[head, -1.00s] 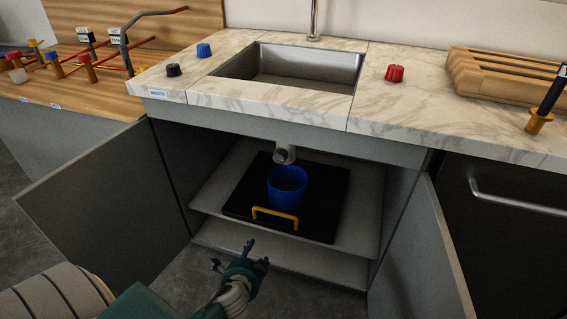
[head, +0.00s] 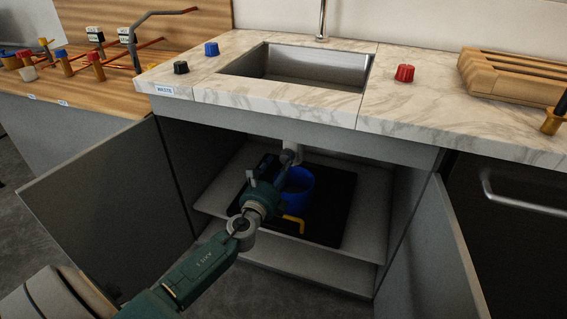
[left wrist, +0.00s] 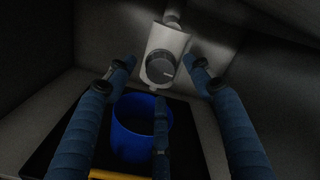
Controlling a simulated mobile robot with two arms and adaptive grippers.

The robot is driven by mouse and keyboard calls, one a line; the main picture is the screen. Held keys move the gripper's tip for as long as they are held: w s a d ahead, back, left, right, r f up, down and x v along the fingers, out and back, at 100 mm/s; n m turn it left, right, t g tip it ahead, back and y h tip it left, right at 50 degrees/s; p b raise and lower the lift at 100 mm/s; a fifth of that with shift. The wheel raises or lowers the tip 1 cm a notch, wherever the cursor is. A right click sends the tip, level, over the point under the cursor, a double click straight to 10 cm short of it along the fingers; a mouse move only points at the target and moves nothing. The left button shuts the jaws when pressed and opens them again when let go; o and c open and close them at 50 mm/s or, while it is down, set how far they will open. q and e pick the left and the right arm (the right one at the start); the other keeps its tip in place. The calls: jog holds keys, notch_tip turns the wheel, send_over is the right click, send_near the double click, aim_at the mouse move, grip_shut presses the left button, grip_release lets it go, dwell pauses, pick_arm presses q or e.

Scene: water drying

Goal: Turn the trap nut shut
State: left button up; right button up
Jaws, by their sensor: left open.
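The trap nut (left wrist: 160,67) is a dark round cap with a ridge across its face, at the front of the pale trap (left wrist: 167,38) under the sink. In the head view the trap (head: 291,150) shows, partly behind my gripper. My left gripper (head: 268,168) reaches into the cabinet, in front of the trap. In the left wrist view its blue fingers (left wrist: 158,75) are spread open, with the nut between and beyond the tips. They look apart from the nut. My right gripper is in no view.
A blue bucket (head: 299,186) stands below the trap on a black tray (head: 333,205) with a yellow handle (head: 291,226). Both cabinet doors are open: the left door (head: 100,205) and the right door (head: 430,250) flank the opening. The sink counter (head: 270,105) is overhead.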

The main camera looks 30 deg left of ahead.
aim_at(287, 157)
pick_arm(q)
jog(key=shift+x, duration=1.45)
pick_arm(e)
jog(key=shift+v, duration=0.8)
pick_arm(q)
jog(key=c, duration=1.2)
jog(key=shift+o, duration=0.2)
